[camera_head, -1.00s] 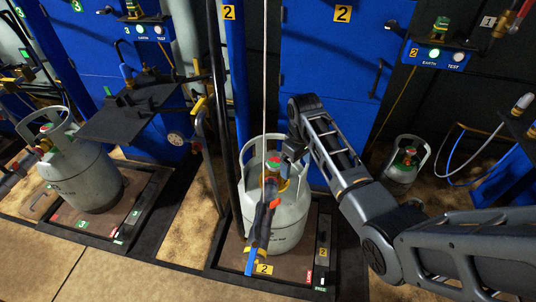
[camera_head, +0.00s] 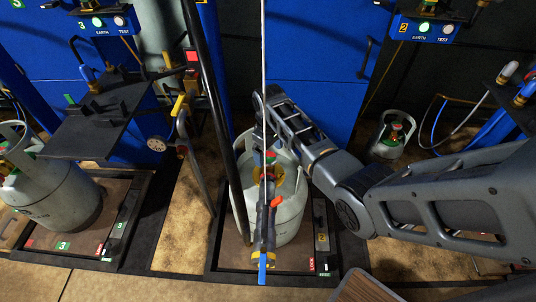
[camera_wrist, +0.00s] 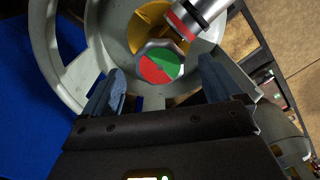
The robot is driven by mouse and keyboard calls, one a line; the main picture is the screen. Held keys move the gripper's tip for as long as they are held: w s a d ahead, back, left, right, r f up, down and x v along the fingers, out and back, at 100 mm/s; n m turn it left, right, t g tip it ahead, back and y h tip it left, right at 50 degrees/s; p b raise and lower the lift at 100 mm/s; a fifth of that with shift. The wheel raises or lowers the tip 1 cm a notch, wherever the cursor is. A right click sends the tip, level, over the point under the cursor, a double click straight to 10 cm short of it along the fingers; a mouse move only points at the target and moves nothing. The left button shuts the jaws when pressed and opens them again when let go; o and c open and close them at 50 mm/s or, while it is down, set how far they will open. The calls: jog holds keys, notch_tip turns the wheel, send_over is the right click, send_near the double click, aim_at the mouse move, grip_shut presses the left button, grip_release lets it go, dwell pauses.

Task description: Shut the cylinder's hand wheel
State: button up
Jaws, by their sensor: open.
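The grey gas cylinder (camera_head: 287,224) stands upright on the scale platform (camera_head: 230,258) at the centre of the head view. Its hand wheel (camera_wrist: 160,64), an octagonal knob with a red and green top, faces the wrist camera. In the head view the wheel shows small inside the cylinder's collar. My gripper (camera_wrist: 161,72) is open, with one blue-grey finger on each side of the wheel and visible gaps between. Contact with the wheel does not show. A filling coupling (camera_wrist: 190,20) with a red ring joins the valve beside the wheel. My arm partly hides the collar.
The hose with an orange lever (camera_head: 277,202) hangs in front of the cylinder. A dark post (camera_head: 212,110) stands close on its left. Another cylinder (camera_head: 55,190) is at left, and a small one (camera_head: 390,138) at right. A thin pale cable crosses the view.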

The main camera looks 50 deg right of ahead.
jog(key=shift+f, duration=0.85)
jog(key=shift+c, duration=0.2)
jog(key=c, duration=1)
